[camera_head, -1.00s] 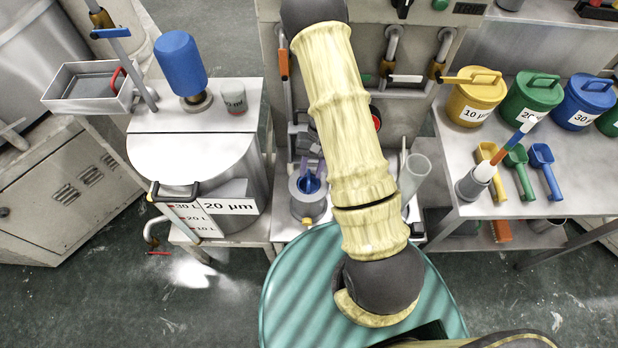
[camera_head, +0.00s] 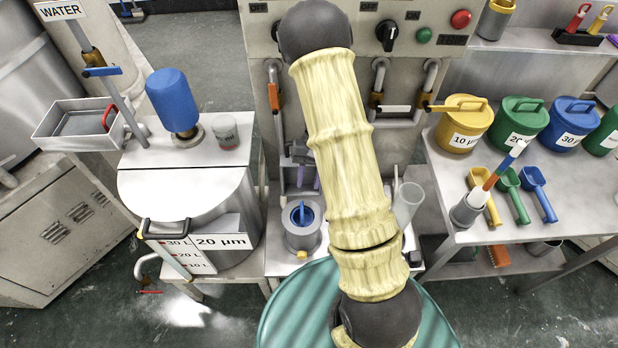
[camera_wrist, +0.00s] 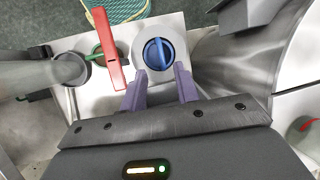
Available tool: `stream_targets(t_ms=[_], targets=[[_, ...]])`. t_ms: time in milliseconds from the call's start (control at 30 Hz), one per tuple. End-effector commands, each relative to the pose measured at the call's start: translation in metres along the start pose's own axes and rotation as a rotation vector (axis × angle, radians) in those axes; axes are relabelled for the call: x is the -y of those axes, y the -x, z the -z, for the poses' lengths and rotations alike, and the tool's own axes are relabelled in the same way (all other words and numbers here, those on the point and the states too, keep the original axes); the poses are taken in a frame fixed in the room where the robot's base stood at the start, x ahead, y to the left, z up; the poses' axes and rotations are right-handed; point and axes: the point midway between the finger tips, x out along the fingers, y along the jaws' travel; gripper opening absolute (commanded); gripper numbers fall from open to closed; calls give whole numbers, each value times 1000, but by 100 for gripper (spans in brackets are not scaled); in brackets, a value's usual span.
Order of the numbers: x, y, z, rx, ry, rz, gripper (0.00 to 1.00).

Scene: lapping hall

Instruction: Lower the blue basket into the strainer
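The blue basket (camera_head: 303,214) sits inside the round grey strainer pot (camera_head: 302,238), below my arm in the head view. In the wrist view the blue basket (camera_wrist: 153,60) shows from above as a round blue disc with an upright bar handle, ringed by the pale strainer rim (camera_wrist: 138,46). My gripper (camera_wrist: 160,72) has two purple fingers spread apart, with their tips near the basket's lower edge in the picture. Nothing is between them. In the head view the fingers show small above the pot, partly hidden by my arm. How deep the basket sits cannot be told.
A red bar (camera_wrist: 108,50) stands close left of the strainer in the wrist view. A clear tube (camera_head: 408,203) stands right of my arm. A steel drum (camera_head: 190,200) is on the left, and a bench (camera_head: 455,205) with coloured tubs and scoops on the right.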

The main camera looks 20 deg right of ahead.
Motion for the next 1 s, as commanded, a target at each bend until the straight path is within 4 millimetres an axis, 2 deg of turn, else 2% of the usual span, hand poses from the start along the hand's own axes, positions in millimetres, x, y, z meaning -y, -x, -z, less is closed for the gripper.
stream_targets(t_ms=[133, 267, 500, 700, 900, 1000], targets=[[1, 4, -3, -10, 5, -5, 31], [6, 18, -18, -50, 22, -28, 31], [15, 58, -65, -204, 95, -107, 31], [22, 84, -107, -362, 177, -166, 31], [26, 100, -145, -523, 266, -210, 31], [28, 103, -155, -570, 293, -220, 31]])
